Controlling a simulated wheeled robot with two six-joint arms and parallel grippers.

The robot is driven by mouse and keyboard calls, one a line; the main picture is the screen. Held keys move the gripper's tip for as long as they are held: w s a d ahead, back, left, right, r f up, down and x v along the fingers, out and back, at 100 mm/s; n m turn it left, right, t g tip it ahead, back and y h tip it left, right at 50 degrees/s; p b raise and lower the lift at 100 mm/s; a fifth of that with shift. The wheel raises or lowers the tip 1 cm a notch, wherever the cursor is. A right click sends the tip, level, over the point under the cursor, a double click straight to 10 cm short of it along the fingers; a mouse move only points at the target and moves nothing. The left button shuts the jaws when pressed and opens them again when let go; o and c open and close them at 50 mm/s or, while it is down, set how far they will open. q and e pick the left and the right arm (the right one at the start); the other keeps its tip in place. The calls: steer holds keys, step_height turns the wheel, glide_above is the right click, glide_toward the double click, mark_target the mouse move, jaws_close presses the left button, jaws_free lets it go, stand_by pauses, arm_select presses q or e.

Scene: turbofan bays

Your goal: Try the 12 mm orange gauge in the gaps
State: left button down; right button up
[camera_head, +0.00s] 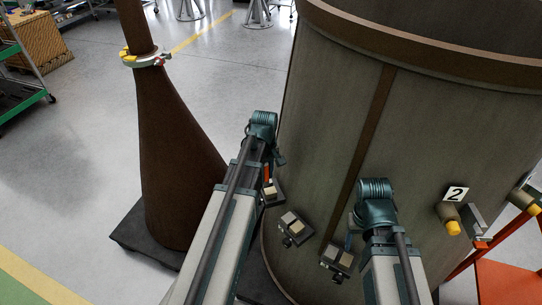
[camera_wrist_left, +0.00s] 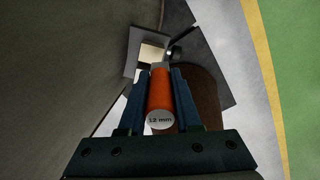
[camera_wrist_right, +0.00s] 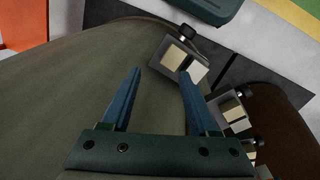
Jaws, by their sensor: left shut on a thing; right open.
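The orange gauge (camera_wrist_left: 160,88), marked "12 mm" on its end, is held between the fingers of my left gripper (camera_wrist_left: 158,75). It shows as an orange sliver in the head view (camera_head: 267,172). Its far end points at a bracket with a cream block (camera_wrist_left: 151,52); whether it touches or enters the gap, I cannot tell. In the head view this upper bracket (camera_head: 272,194) is on the drum's lower left wall, with a middle bracket (camera_head: 294,227) and a lower bracket (camera_head: 338,259) beside it. My right gripper (camera_wrist_right: 160,75) is open and empty near a bracket (camera_wrist_right: 178,58).
The big grey-brown drum (camera_head: 325,115) fills the right side, with a number 2 plate (camera_head: 455,194) and a yellow-tipped peg (camera_head: 453,227). A brown cone (camera_head: 175,165) stands on a dark base at left. An orange stand (camera_head: 508,283) is at lower right. Open floor lies farther left.

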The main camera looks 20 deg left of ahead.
steer(key=o, duration=0.5)
step_height(320, 180, up, 3)
steer(key=shift+f+p, duration=0.15)
steer(key=shift+p, duration=1.05)
arm_select(q)
steer(key=w+r+m, duration=0.1)
steer(key=m, duration=0.1)
steer(key=w+r+m, duration=0.1)
steer(key=r+m, duration=0.1)
steer(key=shift+w+a, duration=0.15)
steer(key=shift+w, duration=0.25)
arm_select(e)
steer(key=shift+o, duration=0.2)
arm_select(q)
steer(key=shift+f, duration=0.25)
arm_select(e)
steer(key=shift+f, duration=0.15)
arm_select(q)
steer(key=shift+s+f+b, duration=0.1)
steer(key=shift+f+b, duration=2.35)
steer(key=shift+b, duration=0.15)
arm_select(e)
glide_above(351, 258)
steer(key=shift+f, duration=2.45)
arm_select(q)
steer(key=shift+f+b, duration=1.8)
arm_select(e)
steer(key=shift+f, duration=1.8)
